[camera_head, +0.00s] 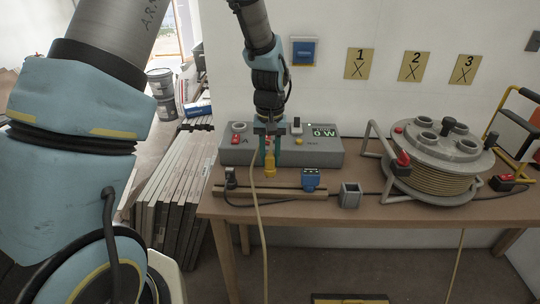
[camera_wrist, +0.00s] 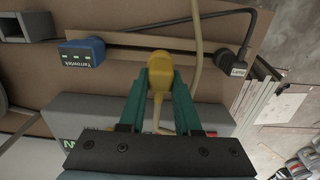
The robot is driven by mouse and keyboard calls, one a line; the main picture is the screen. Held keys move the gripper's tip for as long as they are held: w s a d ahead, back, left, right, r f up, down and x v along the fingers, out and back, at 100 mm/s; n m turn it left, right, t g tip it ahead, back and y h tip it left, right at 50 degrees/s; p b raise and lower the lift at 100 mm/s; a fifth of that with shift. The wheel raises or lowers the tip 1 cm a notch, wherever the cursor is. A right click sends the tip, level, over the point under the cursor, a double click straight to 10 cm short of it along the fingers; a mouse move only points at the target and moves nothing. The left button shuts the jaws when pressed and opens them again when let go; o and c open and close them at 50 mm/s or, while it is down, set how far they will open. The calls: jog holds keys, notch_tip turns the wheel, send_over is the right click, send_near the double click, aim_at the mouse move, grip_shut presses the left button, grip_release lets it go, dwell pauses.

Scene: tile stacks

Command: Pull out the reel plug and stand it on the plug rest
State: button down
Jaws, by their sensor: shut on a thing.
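My gripper (camera_head: 269,158) points down with its green fingers shut on a yellow plug (camera_head: 270,168), which hangs at the front of the grey socket box (camera_head: 315,155). In the wrist view the plug (camera_wrist: 158,66) sits between the fingertips (camera_wrist: 159,88). A beige cable (camera_head: 260,225) runs from near it over the table's front edge. I cannot tell whether the plug touches the box or table. The cable reel (camera_head: 440,183) stands at the right. A grey square hollow block (camera_head: 350,195), possibly the plug rest, stands on the table left of the reel.
A wooden rail (camera_head: 275,192) lies in front of the box, with a blue device (camera_head: 311,180) and a black plug (camera_head: 231,178) on it. A black cable runs along the table (camera_head: 332,210). Numbered cards (camera_head: 359,63) hang on the wall. Boards (camera_head: 175,190) lean at the left.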

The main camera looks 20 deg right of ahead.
aim_at(270, 170)
jog(key=shift+f+b, duration=0.55)
jog(key=shift+f, duration=0.35)
jog(key=shift+f+b, duration=0.8)
jog(key=shift+f, duration=0.8)
dwell(1.2)
jog(key=c, duration=0.5)
grip_release()
jog(key=shift+r, duration=0.1)
jog(key=shift+r+p, duration=2.3)
jog(key=shift+r, duration=0.65)
